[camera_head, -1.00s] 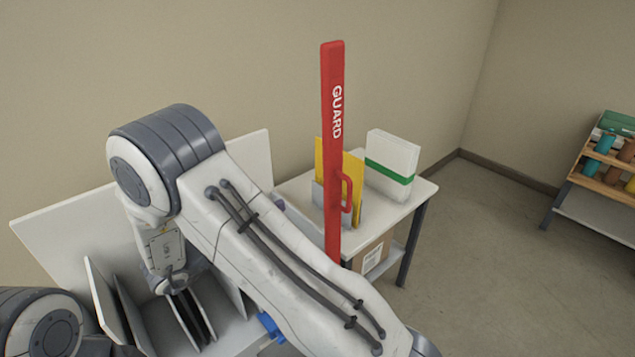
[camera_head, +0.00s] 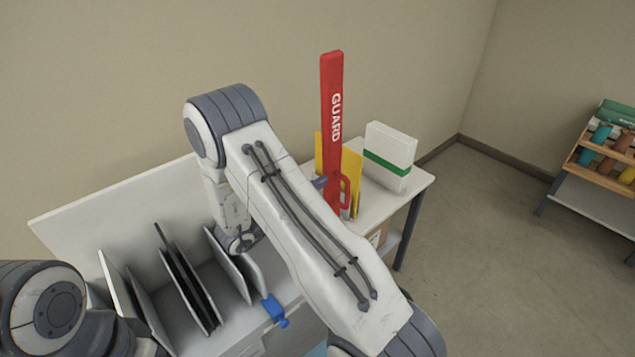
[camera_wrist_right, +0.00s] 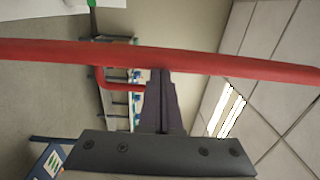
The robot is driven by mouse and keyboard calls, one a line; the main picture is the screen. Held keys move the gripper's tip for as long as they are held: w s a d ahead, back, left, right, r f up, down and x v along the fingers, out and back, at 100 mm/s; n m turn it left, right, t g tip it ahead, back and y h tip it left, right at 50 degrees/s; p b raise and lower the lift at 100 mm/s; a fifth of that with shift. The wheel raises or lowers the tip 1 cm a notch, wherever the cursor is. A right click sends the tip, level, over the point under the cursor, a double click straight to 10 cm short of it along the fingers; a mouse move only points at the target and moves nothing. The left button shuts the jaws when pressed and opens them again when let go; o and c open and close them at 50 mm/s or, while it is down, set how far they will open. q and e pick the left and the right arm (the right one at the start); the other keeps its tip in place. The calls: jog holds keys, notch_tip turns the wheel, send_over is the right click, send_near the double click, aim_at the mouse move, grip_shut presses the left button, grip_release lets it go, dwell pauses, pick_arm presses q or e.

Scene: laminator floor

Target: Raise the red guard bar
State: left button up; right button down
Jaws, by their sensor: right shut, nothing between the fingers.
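The red guard bar (camera_head: 331,105), marked GUARD, stands upright in the middle of the head view. A red loop handle (camera_head: 346,192) sticks out from its right side. My right arm hides its lower end. My right gripper (camera_head: 321,182) shows only as a small dark piece at the bar's left side. In the right wrist view the bar (camera_wrist_right: 225,65) runs across the picture, with the handle (camera_wrist_right: 103,82) to the left. My right gripper's fingers (camera_wrist_right: 161,85) are shut and empty, their tips at the bar's edge; I cannot tell whether they touch. My left gripper is out of view.
A small table (camera_head: 413,186) behind the bar holds a yellow file (camera_head: 352,170) and a white box with a green band (camera_head: 390,150). A white rack with upright dark panels (camera_head: 188,290) and a blue clip (camera_head: 274,310) is below my arm. A shelf (camera_head: 603,168) stands far right.

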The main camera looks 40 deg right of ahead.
jog(key=shift+y, duration=0.7)
jog(key=d, duration=0.3)
jog(key=d+b, duration=0.1)
jog(key=d, duration=0.1)
jog(key=shift+w+r, duration=0.1)
jog(key=shift+r, duration=0.15)
jog(key=shift+d+r, duration=0.1)
jog(key=shift+d, duration=0.2)
jog(key=shift+w+r, duration=0.1)
jog(key=shift+r, duration=0.1)
jog(key=shift+d, duration=0.1)
jog(key=shift+a+f+b, duration=0.1)
jog(key=shift+a+b, duration=0.2)
jog(key=shift+a, duration=0.3)
jog(key=b, duration=0.5)
send_near(331, 174)
jog(key=shift+a, duration=1.65)
